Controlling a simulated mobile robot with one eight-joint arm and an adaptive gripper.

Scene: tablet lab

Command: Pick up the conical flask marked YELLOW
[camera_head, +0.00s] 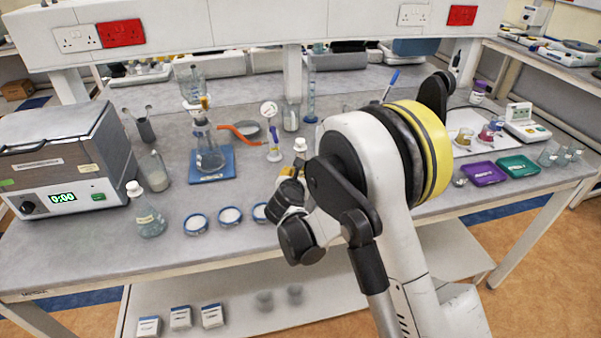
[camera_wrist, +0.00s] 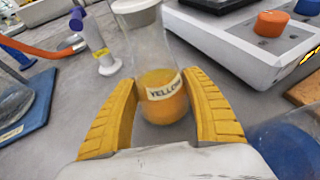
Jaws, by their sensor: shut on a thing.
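The conical flask marked YELLOW (camera_wrist: 163,95) stands between the yellow fingers of my gripper (camera_wrist: 163,112) in the wrist view. It is clear glass with a white stopper, a YELLOW label and orange-yellow liquid. The fingers are shut on its lower body, one on each side. It looks upright; I cannot tell whether its base touches the bench. In the head view my gripper (camera_head: 288,192) is over the middle of the bench, partly hidden by my arm. Only a white stopper (camera_head: 300,145) shows behind it, probably the flask's.
A stirrer with an orange knob (camera_wrist: 271,23) is close behind to the right in the wrist view. A flask with blue liquid (camera_wrist: 290,145) is at lower right. A purple-topped stand (camera_wrist: 95,40) is at left. In the head view, several dishes (camera_head: 230,215) lie along the front edge.

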